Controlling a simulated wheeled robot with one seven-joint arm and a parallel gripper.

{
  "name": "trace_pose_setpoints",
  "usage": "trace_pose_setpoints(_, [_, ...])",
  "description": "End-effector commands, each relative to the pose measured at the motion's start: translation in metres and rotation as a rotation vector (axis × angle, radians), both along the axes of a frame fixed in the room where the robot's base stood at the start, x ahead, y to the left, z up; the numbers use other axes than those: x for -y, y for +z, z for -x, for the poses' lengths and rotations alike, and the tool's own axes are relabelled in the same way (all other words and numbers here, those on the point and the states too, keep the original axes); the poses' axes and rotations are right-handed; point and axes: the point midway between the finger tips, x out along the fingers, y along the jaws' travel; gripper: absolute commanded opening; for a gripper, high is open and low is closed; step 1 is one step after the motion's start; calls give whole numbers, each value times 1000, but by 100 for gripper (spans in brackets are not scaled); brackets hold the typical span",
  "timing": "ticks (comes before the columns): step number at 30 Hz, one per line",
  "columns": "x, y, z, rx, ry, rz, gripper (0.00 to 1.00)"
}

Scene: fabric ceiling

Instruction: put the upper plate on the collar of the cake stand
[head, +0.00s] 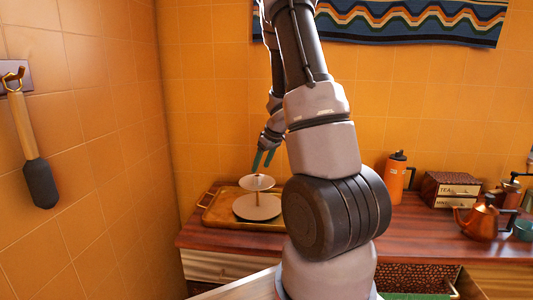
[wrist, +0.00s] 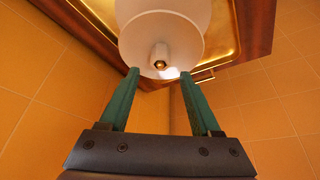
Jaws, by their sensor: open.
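The cake stand stands on a gold tray; its wide pale lower plate (head: 250,209) carries a thin gold stem (head: 257,198). The smaller white upper plate (head: 257,184) is at the top of the stem and looks about level. Whether it rests flush on the collar cannot be told, because the collar is hidden. In the wrist view the upper plate (wrist: 185,40) shows a pale central handle with a gold tip (wrist: 160,64). My gripper (head: 262,162), with teal fingers, is open just above the plate. In the wrist view the gripper (wrist: 160,72) has its fingers apart with nothing between them.
The gold tray (head: 213,212) lies on the wooden counter (head: 405,235), near the tiled left wall. An orange flask (head: 396,178), a tea box (head: 450,189) and a copper kettle (head: 480,221) stand to the right. A brush-like utensil (head: 36,160) hangs on the left wall.

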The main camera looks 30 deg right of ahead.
Motion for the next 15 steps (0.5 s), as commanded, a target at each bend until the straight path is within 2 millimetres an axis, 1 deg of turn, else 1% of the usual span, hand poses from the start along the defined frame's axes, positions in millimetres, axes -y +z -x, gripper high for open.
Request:
trace_pose_setpoints(1, [1,12,4,5,3,1,64])
trace_pose_setpoints(6, [5,43,18,2,3,1,64])
trace_pose_setpoints(9, [7,56,23,2,1,0,64])
trace_pose_setpoints(12, [8,64,27,1,1,-1,64])
trace_pose_setpoints(14, [8,70,27,14,-4,-1,64])
trace_pose_setpoints(15, [7,77,24,39,-12,-3,64])
